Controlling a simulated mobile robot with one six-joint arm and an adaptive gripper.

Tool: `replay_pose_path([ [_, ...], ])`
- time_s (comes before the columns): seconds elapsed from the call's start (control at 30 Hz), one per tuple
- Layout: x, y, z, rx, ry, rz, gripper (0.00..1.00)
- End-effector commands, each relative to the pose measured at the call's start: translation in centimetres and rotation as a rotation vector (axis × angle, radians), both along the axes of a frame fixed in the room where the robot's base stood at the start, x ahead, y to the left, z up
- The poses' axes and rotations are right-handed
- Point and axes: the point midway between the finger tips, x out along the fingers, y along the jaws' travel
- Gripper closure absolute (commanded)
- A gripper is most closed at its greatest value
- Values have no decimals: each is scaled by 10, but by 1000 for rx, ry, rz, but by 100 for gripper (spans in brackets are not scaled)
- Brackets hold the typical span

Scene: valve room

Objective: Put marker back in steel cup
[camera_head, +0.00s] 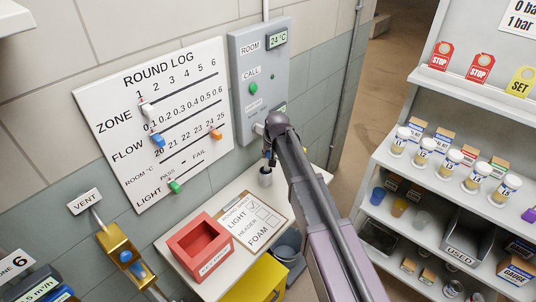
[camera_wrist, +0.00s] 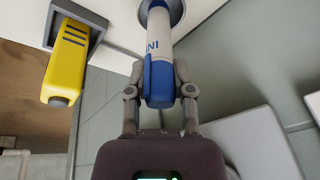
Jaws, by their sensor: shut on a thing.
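The marker (camera_wrist: 159,60) is white with a blue clip part. My gripper (camera_wrist: 160,75) is shut on it in the wrist view, one finger on each side. The marker's far end overlaps the round grey mouth of the steel cup (camera_wrist: 177,12); I cannot tell how deep it reaches. In the head view the steel cup (camera_head: 265,178) stands upright on the small white table below the log board. My gripper (camera_head: 269,152) is just above the cup there, and my arm hides part of it. The marker is hard to make out in the head view.
A clipboard (camera_head: 250,222) and a red tray (camera_head: 205,245) lie left of the cup on the white table. A grey wall panel (camera_head: 262,75) is close behind my gripper. A yellow device (camera_wrist: 68,65) in a grey holder shows in the wrist view. Stocked shelves (camera_head: 430,180) stand right.

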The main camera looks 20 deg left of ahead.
Motion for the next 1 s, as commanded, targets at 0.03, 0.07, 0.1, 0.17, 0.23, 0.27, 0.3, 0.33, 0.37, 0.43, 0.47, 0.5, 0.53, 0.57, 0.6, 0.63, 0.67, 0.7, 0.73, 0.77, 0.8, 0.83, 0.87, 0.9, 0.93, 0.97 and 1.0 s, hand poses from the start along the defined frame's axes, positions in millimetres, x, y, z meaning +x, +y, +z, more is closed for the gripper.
replay_pose_path([
  [0.03, 0, 0, 0, 0, 0, 0, 96],
  [0.07, 0, 0, 0, 0, 0, 0, 96],
  [0.1, 0, 0, 0, 0, 0, 0, 96],
  [0.17, 0, 0, 0, 0, 0, 0, 96],
  [0.23, 0, 0, 0, 0, 0, 0, 67],
  [0.27, 0, 0, 0, 0, 0, 0, 58],
  [0.3, 0, 0, 0, 0, 0, -1, 46],
  [0.33, 0, 0, 0, 0, 0, -1, 37],
  [0.37, 0, 0, 0, 0, 0, -1, 29],
  [0.43, 0, -1, 0, 0, 0, -1, 29],
  [0.47, 0, -1, 0, 0, 0, -1, 29],
  [0.5, 0, -1, 0, 0, 0, -1, 29],
  [0.53, 0, -1, 0, 0, 0, -1, 29],
  [0.57, 0, -1, 0, 0, 0, -1, 29],
  [0.6, 0, -1, 0, 0, 0, -1, 29],
  [0.63, 0, -1, 0, 0, 0, -1, 29],
  [0.67, 0, -1, 0, 0, 0, -1, 29],
  [0.7, 0, -1, 0, 0, 0, -1, 29],
  [0.73, 0, -1, 0, 0, 0, -1, 29],
  [0.77, 1, -1, 0, 0, 0, -1, 29],
  [0.8, 1, -1, 0, 0, 0, -1, 29],
  [0.83, 1, -1, 0, 0, 0, -1, 29],
  [0.87, 1, -1, 0, 0, 0, -1, 29],
  [0.9, 0, -1, 0, 0, 0, -1, 29],
  [0.93, 0, -1, 0, 0, 0, -1, 29],
  [0.97, 0, -1, 0, 0, 0, -1, 29],
  [1.0, 0, -1, 0, 0, 0, -1, 29],
])
